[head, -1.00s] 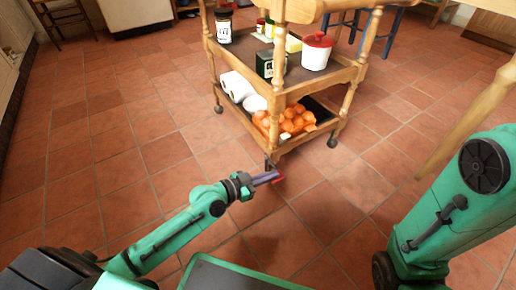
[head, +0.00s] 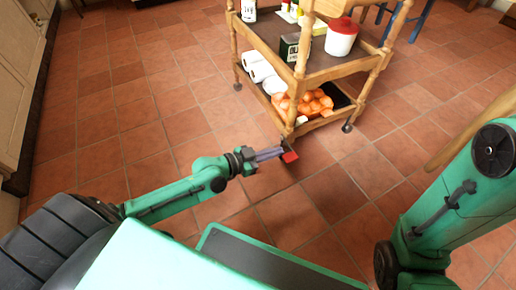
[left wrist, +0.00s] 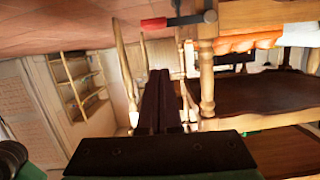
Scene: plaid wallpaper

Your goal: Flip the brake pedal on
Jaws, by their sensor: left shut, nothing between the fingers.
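The brake pedal (head: 290,156) is a small red-tipped lever low at the near corner of the wooden cart (head: 300,85). The red pedal (left wrist: 154,23) also shows at the top of the left wrist view, on a dark bar beside a cart post. My left gripper (head: 281,152) is shut and empty, its fingertips right by the red tip in the head view. In the left wrist view the closed fingers (left wrist: 158,88) appear below the pedal, with a visible gap. Whether they touch is unclear from the head view. My right arm shows at the right, but its gripper is out of view.
The cart carries a red-lidded white pot (head: 342,37), a dark green tin (head: 289,47), white rolls (head: 262,71) and orange produce (head: 318,102). A wooden leg stands at the right. The tiled floor (head: 110,120) left of the cart is clear.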

